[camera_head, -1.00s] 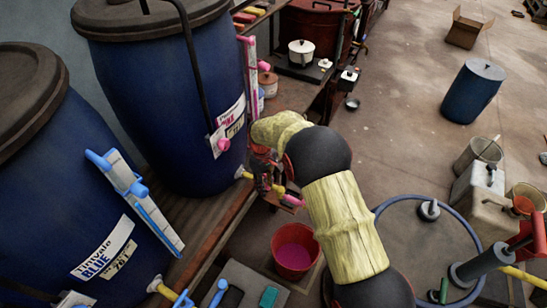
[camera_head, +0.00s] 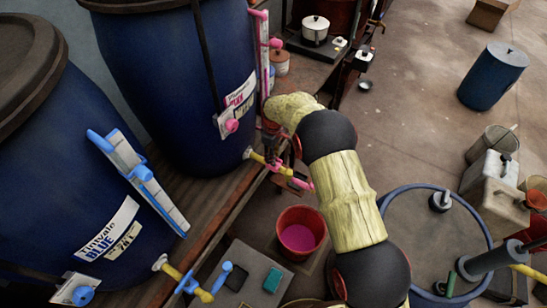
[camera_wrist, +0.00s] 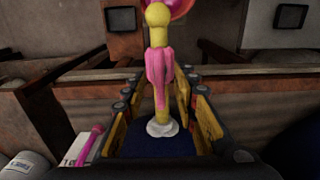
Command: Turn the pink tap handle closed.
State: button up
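The pink tap handle (camera_wrist: 160,75) shows in the wrist view lying along the yellow tap pipe (camera_wrist: 157,16). The pipe comes out of a blue vat through a white collar (camera_wrist: 162,127). My gripper (camera_wrist: 158,85) is open, with one finger on each side of the handle and a visible gap at both sides.
A red bucket (camera_head: 300,213) holding pink liquid stands below the tap. A second blue vat (camera_head: 60,190) with a blue tap (camera_head: 188,284) stands at left. The wooden bench edge (camera_head: 222,214) runs under the taps. A blue-rimmed drum (camera_head: 440,240) stands right of my arm.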

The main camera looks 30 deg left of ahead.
jog(key=shift+f, duration=0.45)
jog(key=shift+c, duration=0.5)
grip_shut()
